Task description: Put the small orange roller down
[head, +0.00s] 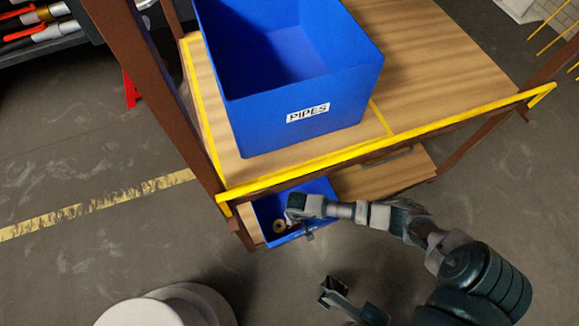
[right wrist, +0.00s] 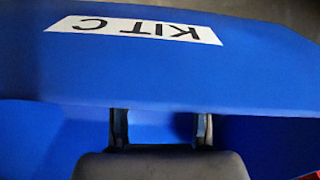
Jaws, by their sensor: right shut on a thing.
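My right gripper (head: 299,228) reaches over the small blue bin (head: 268,206) on the lower shelf. In the right wrist view, its two fingers (right wrist: 161,130) are close against the bin's blue wall, under an upside-down KIT C label (right wrist: 134,29). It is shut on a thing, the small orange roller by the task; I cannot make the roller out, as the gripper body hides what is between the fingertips. A small yellowish ring-shaped part (head: 279,226) lies inside the bin, beside the gripper. My left gripper (head: 332,290) is at the bottom centre, open and empty.
A large blue bin marked PIPES (head: 310,125) stands on the wooden upper shelf (head: 440,70). A yellow rail (head: 400,140) runs along its front edge, above the small bin. Free wooden shelf (head: 385,175) lies right of the small bin.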

